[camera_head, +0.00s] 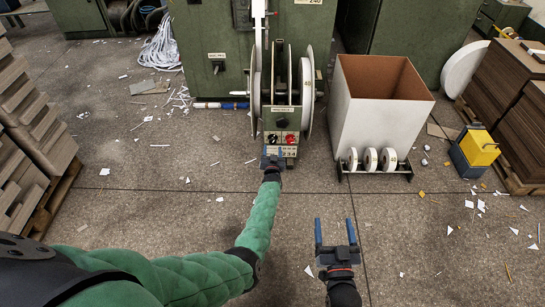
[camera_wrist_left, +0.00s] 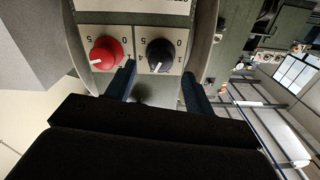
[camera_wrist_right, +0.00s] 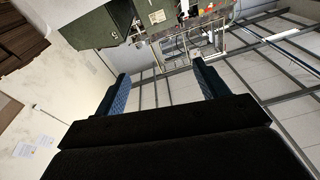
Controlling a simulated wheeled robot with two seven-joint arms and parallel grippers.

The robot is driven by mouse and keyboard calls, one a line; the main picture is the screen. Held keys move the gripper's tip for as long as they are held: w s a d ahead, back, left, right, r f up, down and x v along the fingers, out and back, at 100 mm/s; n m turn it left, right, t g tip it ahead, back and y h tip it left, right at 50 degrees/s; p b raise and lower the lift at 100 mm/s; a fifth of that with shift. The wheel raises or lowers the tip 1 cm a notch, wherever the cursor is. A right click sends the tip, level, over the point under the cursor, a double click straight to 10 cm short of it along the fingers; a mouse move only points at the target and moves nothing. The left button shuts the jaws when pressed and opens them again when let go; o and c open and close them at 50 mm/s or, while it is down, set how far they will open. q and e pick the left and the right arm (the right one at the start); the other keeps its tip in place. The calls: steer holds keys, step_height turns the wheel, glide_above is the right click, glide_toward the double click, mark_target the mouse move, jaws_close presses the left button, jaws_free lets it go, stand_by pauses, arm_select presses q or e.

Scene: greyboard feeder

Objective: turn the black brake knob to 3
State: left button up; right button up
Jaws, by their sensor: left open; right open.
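The black brake knob (camera_head: 272,138) is on the feeder's front panel, left of the red knob (camera_head: 290,138). In the left wrist view the black knob (camera_wrist_left: 160,56) is right of the red knob (camera_wrist_left: 104,53). Its white pointer points down and slightly left there, below the 4 mark; the mark it points at cannot be read. My left gripper (camera_head: 272,157) is open just in front of the black knob; its fingers (camera_wrist_left: 158,78) are apart below and either side of it, not closed on it. My right gripper (camera_head: 335,234) is open and empty above the floor.
The feeder's reel (camera_head: 307,95) stands above the panel. A white bin (camera_head: 376,125) with small rollers (camera_head: 370,160) at its foot stands to the right. A yellow and blue box (camera_head: 478,150) and stacked boards (camera_head: 522,125) are further right. The floor around my right gripper is mostly free.

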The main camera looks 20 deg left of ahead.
arm_select(q)
steer(key=p+v, duration=0.2)
steer(key=v, duration=0.1)
steer(key=shift+s+d, duration=0.1)
steer(key=shift+s, duration=0.15)
arm_select(e)
steer(key=s+f+g, duration=0.4)
steer(key=s+f, duration=0.1)
steer(key=f, duration=0.7)
steer(key=s+f+g+h, duration=0.1)
steer(key=s+f+g, duration=0.4)
steer(key=f, duration=0.7)
steer(key=shift+s+d+f+h, duration=0.15)
steer(key=shift+d+h, duration=0.15)
steer(key=shift+d, duration=0.1)
